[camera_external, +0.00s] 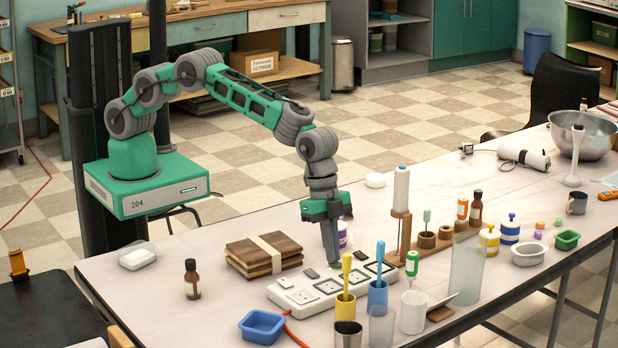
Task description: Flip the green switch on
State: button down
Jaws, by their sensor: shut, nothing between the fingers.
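A white switch panel (274,294), like a power strip with several dark-framed units, lies on the near part of the table.
Yellow (345,306) and blue (377,297) cups with tall handled tools stand close in front of the panel. Stacked wooden boards (263,255) lie to its left. A wooden stand (404,240) and bottles are to the right. A blue tray (262,327) sits at the front.

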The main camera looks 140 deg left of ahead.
jog(key=shift+w+r, duration=0.25)
jog(key=shift+w, duration=0.25)
jog(key=shift+r+p, duration=0.3)
jog(key=shift+r, duration=0.1)
jog(key=p+v, duration=0.1)
jog(key=v, duration=0.2)
jog(key=shift+w+r+p, duration=0.15)
jog(key=shift+r+p, duration=0.1)
jog(key=shift+p, duration=0.1)
jog(key=s+r+b, duration=0.1)
jog(key=s+r, duration=0.3)
jog(key=r, duration=0.4)
jog(key=shift+s+r+b, duration=0.3)
jog(key=shift+s+b, duration=0.1)
